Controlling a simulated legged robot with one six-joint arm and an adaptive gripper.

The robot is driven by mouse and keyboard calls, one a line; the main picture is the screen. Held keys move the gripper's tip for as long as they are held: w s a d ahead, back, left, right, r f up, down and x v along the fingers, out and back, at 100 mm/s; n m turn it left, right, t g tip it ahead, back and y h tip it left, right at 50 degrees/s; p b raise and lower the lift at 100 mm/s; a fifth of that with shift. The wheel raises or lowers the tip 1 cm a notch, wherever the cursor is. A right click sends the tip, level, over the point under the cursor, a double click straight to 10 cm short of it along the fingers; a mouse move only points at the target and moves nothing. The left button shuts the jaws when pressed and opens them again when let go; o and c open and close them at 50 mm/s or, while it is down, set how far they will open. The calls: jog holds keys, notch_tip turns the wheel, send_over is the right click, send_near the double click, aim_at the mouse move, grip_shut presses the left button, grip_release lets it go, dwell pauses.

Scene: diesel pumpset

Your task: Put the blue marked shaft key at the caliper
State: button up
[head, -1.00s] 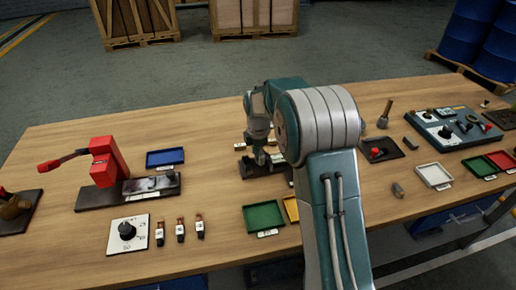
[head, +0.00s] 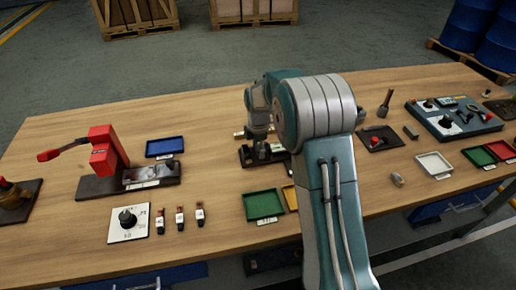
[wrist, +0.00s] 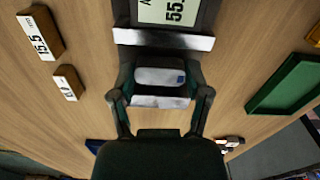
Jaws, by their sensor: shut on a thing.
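In the wrist view, my gripper (wrist: 160,98) is shut on the shaft key (wrist: 158,76), a short pale grey block with a blue mark at its right end. The caliper (wrist: 175,10) is at the top, with a dark body and a display whose visible digits read 55. A pale bar (wrist: 165,39) crosses just beyond the key, and another lies on its near side. I cannot tell whether the key touches either bar. In the head view, the caliper's dark base (head: 250,162) is partly hidden by my arm, and the fingertips and key are not clear.
Two brown labelled blocks, one marked 15.5 (wrist: 42,34), lie left of the caliper in the wrist view. A green tray (head: 263,205) stands in front of the base. A blue tray (head: 165,147) and red press (head: 104,150) stand left, a control panel (head: 450,118) right.

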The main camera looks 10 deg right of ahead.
jog(key=shift+f, duration=0.25)
dwell(0.3)
jog(key=o, duration=1.3)
jog(key=shift+c, duration=0.2)
jog(key=shift+r, duration=3.5)
